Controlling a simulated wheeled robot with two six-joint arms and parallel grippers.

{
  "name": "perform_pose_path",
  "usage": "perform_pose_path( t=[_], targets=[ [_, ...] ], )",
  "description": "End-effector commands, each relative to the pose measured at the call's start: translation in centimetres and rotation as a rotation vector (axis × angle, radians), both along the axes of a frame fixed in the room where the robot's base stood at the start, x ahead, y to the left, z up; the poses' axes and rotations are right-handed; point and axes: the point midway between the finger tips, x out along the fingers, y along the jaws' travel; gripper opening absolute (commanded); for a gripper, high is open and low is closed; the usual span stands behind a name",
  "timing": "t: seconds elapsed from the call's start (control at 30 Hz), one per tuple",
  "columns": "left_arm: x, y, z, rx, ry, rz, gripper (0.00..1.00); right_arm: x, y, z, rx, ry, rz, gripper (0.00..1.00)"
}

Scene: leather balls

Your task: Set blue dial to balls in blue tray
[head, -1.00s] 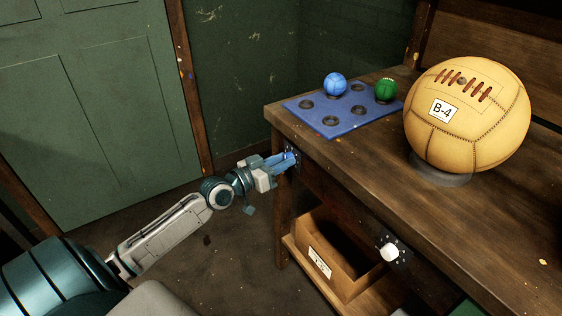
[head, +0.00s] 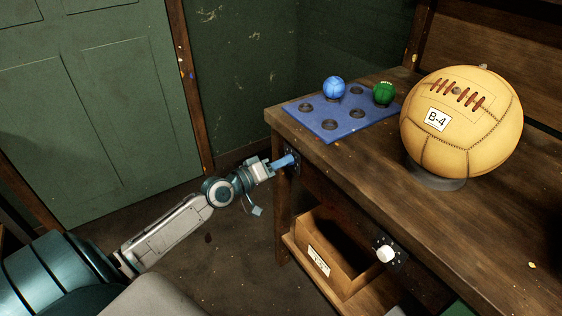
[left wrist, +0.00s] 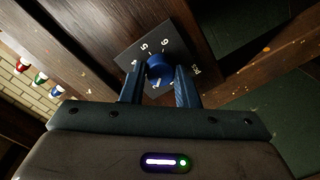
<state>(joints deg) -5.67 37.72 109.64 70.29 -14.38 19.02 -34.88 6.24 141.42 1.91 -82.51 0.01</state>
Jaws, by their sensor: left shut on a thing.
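The blue dial (left wrist: 160,68) sits on a dark numbered plate (left wrist: 181,45) on the side of the bench. My left gripper (head: 289,160) is at the dial, and its blue fingers are shut on it, one on each side, in the left wrist view (left wrist: 160,82). The numbers 5 and 6 show on the plate; the dial's pointer is hard to make out. The blue tray (head: 325,131) lies on the bench top above, with a blue ball (head: 334,87) and a green ball (head: 383,93) in its far-row hollows. Several other hollows are empty. My right gripper is out of view.
A large yellow leather ball (head: 485,130) labelled B-4 stands on a stand on the bench (head: 420,215). A white dial (head: 385,254) is further right on the bench front. An open wooden box (head: 318,262) sits on the shelf below.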

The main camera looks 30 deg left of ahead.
Motion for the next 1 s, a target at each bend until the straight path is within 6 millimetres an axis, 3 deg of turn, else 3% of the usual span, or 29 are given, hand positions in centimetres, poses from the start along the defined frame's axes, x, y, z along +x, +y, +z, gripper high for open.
perform_pose_path(
  t=[0.73,0.77,0.83,0.87,1.0],
  targets=[
    [0.00,0.04,-0.07,-0.090,0.038,0.001,0.05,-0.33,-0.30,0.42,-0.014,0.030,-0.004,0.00],
    [0.00,0.04,-0.07,-0.090,0.038,0.001,0.32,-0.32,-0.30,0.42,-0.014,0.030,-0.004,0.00],
    [0.00,0.04,-0.06,-0.090,0.038,0.001,0.46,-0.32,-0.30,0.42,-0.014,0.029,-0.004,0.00],
    [0.00,0.04,-0.06,-0.090,0.038,0.001,0.50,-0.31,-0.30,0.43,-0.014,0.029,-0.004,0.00],
    [0.00,0.03,-0.04,-0.090,0.038,0.001,0.50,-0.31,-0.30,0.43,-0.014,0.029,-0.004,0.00]
  ],
)
